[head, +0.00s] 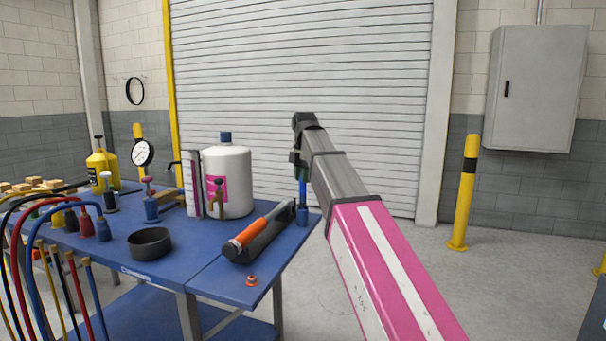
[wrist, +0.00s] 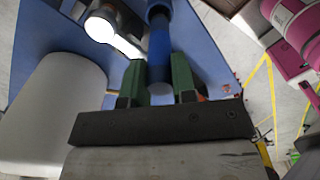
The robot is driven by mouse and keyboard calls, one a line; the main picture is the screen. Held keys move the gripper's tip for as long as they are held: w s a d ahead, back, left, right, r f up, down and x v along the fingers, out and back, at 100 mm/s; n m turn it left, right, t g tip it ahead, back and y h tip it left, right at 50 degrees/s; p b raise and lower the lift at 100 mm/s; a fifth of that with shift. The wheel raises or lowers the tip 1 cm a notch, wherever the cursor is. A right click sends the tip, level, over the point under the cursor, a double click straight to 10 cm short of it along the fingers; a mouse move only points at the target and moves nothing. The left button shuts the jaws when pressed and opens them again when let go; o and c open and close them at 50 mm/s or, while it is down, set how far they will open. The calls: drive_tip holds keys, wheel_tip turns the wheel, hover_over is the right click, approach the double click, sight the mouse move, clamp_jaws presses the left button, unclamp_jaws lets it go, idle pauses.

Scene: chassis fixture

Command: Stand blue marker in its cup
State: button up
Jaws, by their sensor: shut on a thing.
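My gripper (head: 302,174) points down over the right back corner of the blue table. Its green fingers are shut on the blue marker (head: 303,188), which stands about upright. In the wrist view the marker (wrist: 159,55) runs between the two fingertips (wrist: 157,80). A small blue cup (head: 302,215) stands on the table directly below the gripper. The marker's lower end meets the cup's mouth in the head view; I cannot tell how deep inside it is.
A white jug (head: 228,182) stands left of the gripper. An orange-handled tool (head: 258,230) lies in a dark cradle close in front of the cup. A black bowl (head: 150,243), an orange ring (head: 252,281) and several cables are farther left or nearer. The table's right edge is close.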

drive_tip(key=shift+f, duration=2.3)
drive_tip(key=o, duration=1)
drive_tip(key=shift+d, duration=0.1)
